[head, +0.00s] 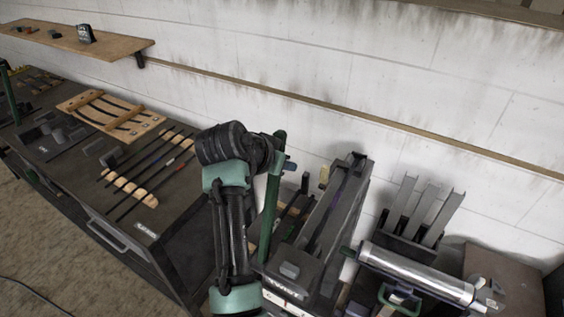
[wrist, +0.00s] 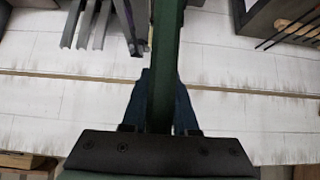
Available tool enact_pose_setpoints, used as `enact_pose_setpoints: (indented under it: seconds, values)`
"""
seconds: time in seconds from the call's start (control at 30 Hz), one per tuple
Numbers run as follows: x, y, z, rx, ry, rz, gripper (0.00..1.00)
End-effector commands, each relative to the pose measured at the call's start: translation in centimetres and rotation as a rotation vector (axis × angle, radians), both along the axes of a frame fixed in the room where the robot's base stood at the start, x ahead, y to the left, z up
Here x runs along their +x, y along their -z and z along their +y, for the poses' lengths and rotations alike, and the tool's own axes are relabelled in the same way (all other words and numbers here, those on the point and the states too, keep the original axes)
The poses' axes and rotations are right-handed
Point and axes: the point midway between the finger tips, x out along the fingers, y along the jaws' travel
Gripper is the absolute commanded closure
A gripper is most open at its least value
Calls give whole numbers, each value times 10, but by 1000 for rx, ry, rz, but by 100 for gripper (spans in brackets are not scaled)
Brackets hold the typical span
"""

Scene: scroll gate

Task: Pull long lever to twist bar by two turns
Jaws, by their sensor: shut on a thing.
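The long green lever (head: 270,212) stands nearly upright at the left side of the grey twist machine (head: 318,240), whose front carries a white label. My gripper (head: 287,166) is at the upper part of the lever, with a blue fingertip showing past it. In the wrist view the lever (wrist: 166,60) runs between the two blue fingers of my gripper (wrist: 161,85), which is shut on it. A thin dark purplish bar (head: 335,205) seems to lie along the top of the machine. My arm hides part of the machine's left side.
On the left, a dark workbench (head: 75,165) holds several rods on wooden holders (head: 132,187) and a wooden rack (head: 110,115). Right of the machine are upright grey metal channels (head: 425,215) and a shiny cylinder (head: 420,275). A wall (head: 300,75) stands close behind.

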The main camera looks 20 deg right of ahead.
Motion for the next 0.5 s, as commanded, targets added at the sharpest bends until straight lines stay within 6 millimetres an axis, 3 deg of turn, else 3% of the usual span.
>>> enact_pose_setpoints:
  seconds: [0.03, 0.07, 0.2, 0.5]
  values:
    - [0, -2, -2, -1, 1, -4, 100]
    - [0, -2, -2, -1, 1, -4, 71]
    - [0, -1, -1, 0, 2, -3, 46]
    - [0, 0, 0, 0, 1, -1, 43]
